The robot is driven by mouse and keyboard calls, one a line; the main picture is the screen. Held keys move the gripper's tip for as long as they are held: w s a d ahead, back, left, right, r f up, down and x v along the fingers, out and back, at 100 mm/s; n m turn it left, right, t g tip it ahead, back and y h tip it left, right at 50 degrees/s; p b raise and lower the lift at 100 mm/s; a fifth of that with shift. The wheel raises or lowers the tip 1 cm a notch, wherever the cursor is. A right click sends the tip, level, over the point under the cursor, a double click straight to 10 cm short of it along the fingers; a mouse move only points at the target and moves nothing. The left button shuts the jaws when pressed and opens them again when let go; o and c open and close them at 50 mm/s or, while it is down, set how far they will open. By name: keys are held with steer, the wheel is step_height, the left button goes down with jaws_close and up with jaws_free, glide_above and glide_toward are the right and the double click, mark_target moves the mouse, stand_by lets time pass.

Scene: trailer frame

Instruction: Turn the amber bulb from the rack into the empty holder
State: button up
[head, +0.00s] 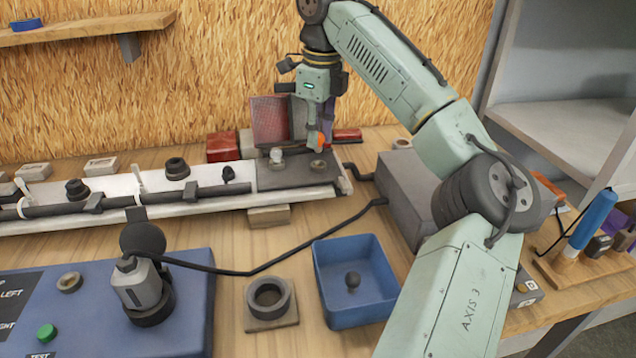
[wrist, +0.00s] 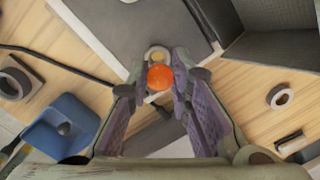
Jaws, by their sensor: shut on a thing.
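The amber bulb (head: 317,140) is between the fingers of my gripper (head: 316,130), above the dark plate (head: 285,178) at the right end of the long white rail. In the wrist view the orange top of the bulb (wrist: 160,77) sits between the two purple-padded fingers of my gripper (wrist: 158,84), which are shut on it. A round dark socket (head: 318,164) lies on the plate just below the bulb. A clear, whitish bulb (head: 276,155) stands on the same plate to the left. Whether the amber bulb touches the socket I cannot tell.
A blue tray (head: 323,268) holding a dark knob, a ring block (head: 270,300) and a blue control box (head: 190,275) stand in front. A grey box (head: 400,205) stands right of the plate. Red blocks (head: 222,146) and a mesh panel (head: 270,120) stand behind. Black cables cross the table.

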steer(key=shift+f, duration=0.2)
steer(key=shift+f, duration=0.25)
steer(key=shift+f, duration=0.1)
stand_by(0.4)
steer(key=shift+f+b, duration=0.35)
steer(key=shift+f, duration=0.1)
steer(key=shift+f, duration=0.15)
steer(key=shift+f, duration=0.45)
steer(key=shift+f, duration=0.4)
stand_by(0.5)
